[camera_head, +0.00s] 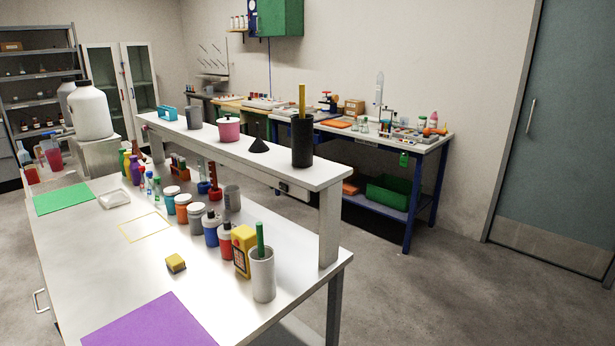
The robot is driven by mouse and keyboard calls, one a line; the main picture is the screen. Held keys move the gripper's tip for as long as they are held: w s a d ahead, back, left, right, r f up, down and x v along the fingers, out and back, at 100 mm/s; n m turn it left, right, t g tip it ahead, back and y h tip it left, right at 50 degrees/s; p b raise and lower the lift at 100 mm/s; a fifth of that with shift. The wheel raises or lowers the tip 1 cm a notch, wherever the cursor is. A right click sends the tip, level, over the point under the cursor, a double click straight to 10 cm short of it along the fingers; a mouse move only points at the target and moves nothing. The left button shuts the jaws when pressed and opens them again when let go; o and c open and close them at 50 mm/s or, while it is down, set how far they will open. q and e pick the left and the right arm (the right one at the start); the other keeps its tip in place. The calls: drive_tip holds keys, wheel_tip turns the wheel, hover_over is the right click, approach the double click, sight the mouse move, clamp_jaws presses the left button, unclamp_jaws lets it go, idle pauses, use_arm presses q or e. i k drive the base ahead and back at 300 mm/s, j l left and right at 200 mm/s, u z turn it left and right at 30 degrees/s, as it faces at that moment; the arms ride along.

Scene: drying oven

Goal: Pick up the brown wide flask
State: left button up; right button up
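I cannot make out a brown wide flask for certain in the head view. A row of small capped jars and bottles stands on the white bench (105,243) below its raised shelf (262,160). Among them are an orange jar (183,209), a grey jar (196,216), a blue bottle (211,231) and a red bottle (226,238). Small dark reddish bottles (36,124) stand far off on the metal rack at the left; their shapes are too small to tell. Neither of my grippers is in view.
A yellow container (243,250) and a grey cup (263,275) stand at the bench's right end. A yellow sponge (176,263) lies near a purple sheet (150,325). A large white jug (91,110) is at the left. Open floor (420,290) lies right of the bench.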

sight(136, 151)
drive_tip(key=i+l+z, duration=0.25)
drive_tip(key=z, duration=0.2)
drive_tip(key=i+l+z, duration=0.1)
drive_tip(key=i+z, duration=0.75)
drive_tip(key=i+u, duration=0.1)
drive_tip(key=i, duration=0.55)
drive_tip(key=i+l+u, duration=0.15)
drive_tip(key=i, duration=0.45)
drive_tip(key=i+l+u, duration=0.1)
drive_tip(key=i, duration=0.55)
drive_tip(key=i+j+u, duration=0.2)
drive_tip(key=i+u, duration=0.15)
drive_tip(key=u, duration=0.15)
drive_tip(key=i+u, duration=0.8)
drive_tip(key=u, duration=0.15)
drive_tip(key=i+l+u, duration=0.2)
drive_tip(key=i+u, duration=0.7)
drive_tip(key=i+l+u, duration=0.15)
drive_tip(key=i+u, duration=0.25)
drive_tip(key=i, duration=0.3)
drive_tip(key=i+l+u, duration=0.3)
drive_tip(key=i+u, duration=0.15)
drive_tip(key=i+l+u, duration=0.4)
drive_tip(key=i+l, duration=0.15)
